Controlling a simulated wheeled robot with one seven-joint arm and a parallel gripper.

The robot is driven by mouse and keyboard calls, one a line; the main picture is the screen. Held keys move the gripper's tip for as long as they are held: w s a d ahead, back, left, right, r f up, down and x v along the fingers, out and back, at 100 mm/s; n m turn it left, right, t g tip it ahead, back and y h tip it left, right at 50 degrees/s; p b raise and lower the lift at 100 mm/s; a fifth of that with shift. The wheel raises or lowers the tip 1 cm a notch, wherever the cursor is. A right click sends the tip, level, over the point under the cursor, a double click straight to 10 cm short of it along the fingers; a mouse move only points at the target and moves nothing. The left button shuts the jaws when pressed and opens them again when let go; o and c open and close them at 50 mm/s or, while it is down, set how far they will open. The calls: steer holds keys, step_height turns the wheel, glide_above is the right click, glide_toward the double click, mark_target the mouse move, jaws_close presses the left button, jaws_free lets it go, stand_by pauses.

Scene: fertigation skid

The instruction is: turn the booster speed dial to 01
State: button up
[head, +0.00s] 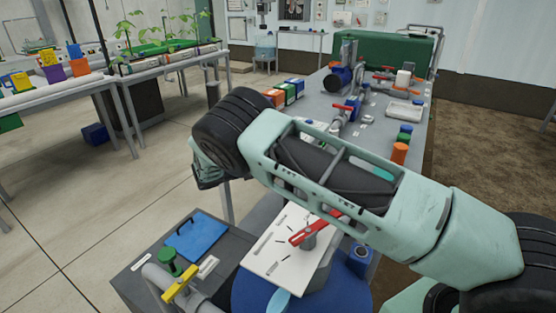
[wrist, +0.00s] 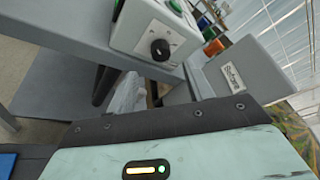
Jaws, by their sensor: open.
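A round black dial (wrist: 160,49) sits on the pale front face of a small grey box (wrist: 140,28) in the wrist view. A light mark shows on the dial, but I cannot read its setting or any numbers. The dial is not clear in the head view, where my arm covers part of the scene. My gripper (head: 207,175) is open, mostly hidden behind the dark wrist joint in the head view. Its fingertips do not show in the wrist view, where the dial is beyond the pale green housing, apart from it.
A green button (wrist: 176,6) tops the box. A grey panel with a white label (wrist: 232,76) stands to its right. In the head view, a red-handled valve (head: 312,232), a yellow valve handle (head: 180,284) and a blue clipboard (head: 196,236) lie below my arm. Open floor is left.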

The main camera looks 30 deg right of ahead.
steer(key=b+v, duration=0.1)
steer(key=v, duration=0.9)
steer(key=shift+s, duration=0.1)
